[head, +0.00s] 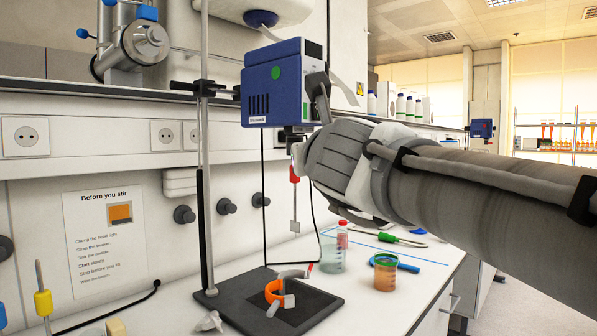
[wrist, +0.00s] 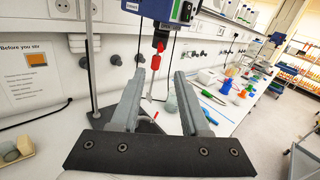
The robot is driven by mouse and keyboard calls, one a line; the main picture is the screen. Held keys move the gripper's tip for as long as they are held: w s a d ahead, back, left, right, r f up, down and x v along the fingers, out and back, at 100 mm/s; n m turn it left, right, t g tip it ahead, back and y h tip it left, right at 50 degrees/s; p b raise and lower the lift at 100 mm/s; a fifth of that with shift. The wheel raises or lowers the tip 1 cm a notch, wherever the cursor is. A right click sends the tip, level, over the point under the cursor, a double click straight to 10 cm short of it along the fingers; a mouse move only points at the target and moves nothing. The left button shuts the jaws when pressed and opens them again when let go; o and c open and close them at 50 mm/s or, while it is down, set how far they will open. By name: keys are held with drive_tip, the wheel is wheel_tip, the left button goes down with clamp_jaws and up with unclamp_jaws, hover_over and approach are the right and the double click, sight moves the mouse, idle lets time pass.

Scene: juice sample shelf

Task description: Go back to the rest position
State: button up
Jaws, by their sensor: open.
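My gripper (wrist: 158,72) is open in the wrist view, its two grey fingers spread wide with nothing held between them. Beyond the fingers hangs the blue overhead stirrer (head: 270,85), which also shows at the top of the wrist view (wrist: 160,10). Its red chuck (wrist: 158,42) and thin shaft appear in the gap between the fingers, and look apart from them. In the head view my arm reaches in from the right, its wrist just right of and below the stirrer; the fingers are mostly hidden there.
The stirrer's stand rod (head: 205,150) rises from a black base plate (head: 240,310). An orange ring (head: 273,291) is over the plate. A clear beaker (head: 331,256), an amber cup (head: 385,275) and a green-handled tool (head: 400,240) are on the white bench. An open aisle lies right.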

drive_tip(key=s+f+n+g+y, duration=0.25)
drive_tip(key=s+f+n, duration=0.25)
drive_tip(key=f+n, duration=0.5)
drive_tip(key=s+f+n+g+y, duration=0.1)
drive_tip(key=s+f+n+g, duration=0.35)
drive_tip(key=n, duration=0.85)
drive_tip(key=s+d+f+n+g+h, duration=0.3)
drive_tip(key=s+d+f+n, duration=0.3)
drive_tip(key=f, duration=0.4)
drive_tip(key=s+d+f+n+g+h, duration=0.2)
drive_tip(key=s+d+f+n+h, duration=0.15)
drive_tip(key=s+d+f, duration=0.5)
wheel_tip(320, 180, up, 19)
drive_tip(key=w+a+p, duration=0.1)
drive_tip(key=a+p, duration=0.1)
drive_tip(key=p, duration=1.9)
drive_tip(key=shift+a+r+n+y, duration=0.15)
drive_tip(key=shift+a+n+y, duration=0.25)
drive_tip(key=shift+n, duration=0.05)
